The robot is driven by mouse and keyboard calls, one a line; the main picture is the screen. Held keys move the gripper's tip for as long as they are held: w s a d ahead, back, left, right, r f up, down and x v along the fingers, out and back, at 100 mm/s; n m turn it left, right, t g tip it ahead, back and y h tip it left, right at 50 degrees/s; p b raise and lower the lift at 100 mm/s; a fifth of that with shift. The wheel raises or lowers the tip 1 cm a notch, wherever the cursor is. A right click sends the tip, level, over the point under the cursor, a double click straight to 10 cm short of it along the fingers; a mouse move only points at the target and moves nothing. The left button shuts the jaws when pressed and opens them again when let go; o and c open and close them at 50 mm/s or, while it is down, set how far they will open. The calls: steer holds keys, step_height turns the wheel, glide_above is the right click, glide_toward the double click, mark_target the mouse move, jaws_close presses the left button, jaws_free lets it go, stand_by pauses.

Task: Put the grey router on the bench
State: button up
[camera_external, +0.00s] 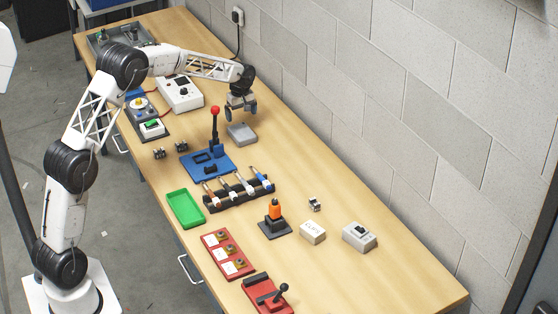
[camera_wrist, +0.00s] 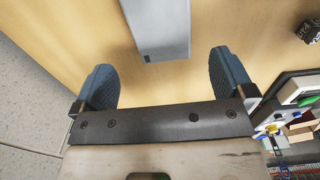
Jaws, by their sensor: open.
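The grey router (camera_external: 241,133) is a flat grey box lying on the wooden bench (camera_external: 300,160) near the wall side. In the wrist view the router (camera_wrist: 158,28) shows at the top middle, cut off by the frame edge, its near end between the lines of the two fingers. My gripper (camera_external: 241,110) is above the bench, just behind the router in the external view. In the wrist view my gripper (camera_wrist: 163,76) has its blue-grey fingers wide apart with nothing between them. Whether the router touches the bench all along its underside cannot be told.
A blue base with a red-knobbed lever (camera_external: 214,135) stands left of the router. A white device (camera_external: 180,94) and a green-button box (camera_external: 152,128) lie further left. A tool rack (camera_external: 239,191) and green tray (camera_external: 186,209) are nearer. Bench right of the router is clear.

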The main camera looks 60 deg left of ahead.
steer(key=shift+r, duration=1.95)
